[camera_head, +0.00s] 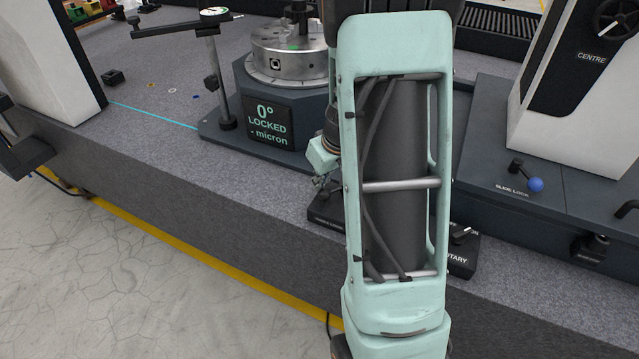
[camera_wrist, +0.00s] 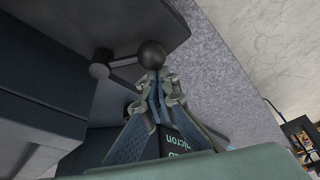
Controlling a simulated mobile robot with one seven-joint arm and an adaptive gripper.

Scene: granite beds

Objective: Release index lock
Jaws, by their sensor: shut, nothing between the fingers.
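The rotary unit's display (camera_head: 268,124) reads "0° LOCKED - micron". A round metal chuck (camera_head: 290,52) sits on top of the unit. In the wrist view a short lever ends in a black ball knob (camera_wrist: 152,54); I take it for the index lock lever, though no label shows on it. My gripper (camera_wrist: 160,82) is shut and empty, its tips right by the ball; I cannot tell if they touch it. In the head view my gripper (camera_head: 322,175) is partly hidden behind my arm, beside the rotary unit, and the lever is hidden.
A dial indicator stand (camera_head: 222,85) is left of the rotary unit. A dark box marked "ROTARY" (camera_head: 463,252) sits at the bed's front edge. A blue-knobbed slide lock lever (camera_head: 535,184) is at right. The granite bed (camera_head: 165,125) is mostly clear at left.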

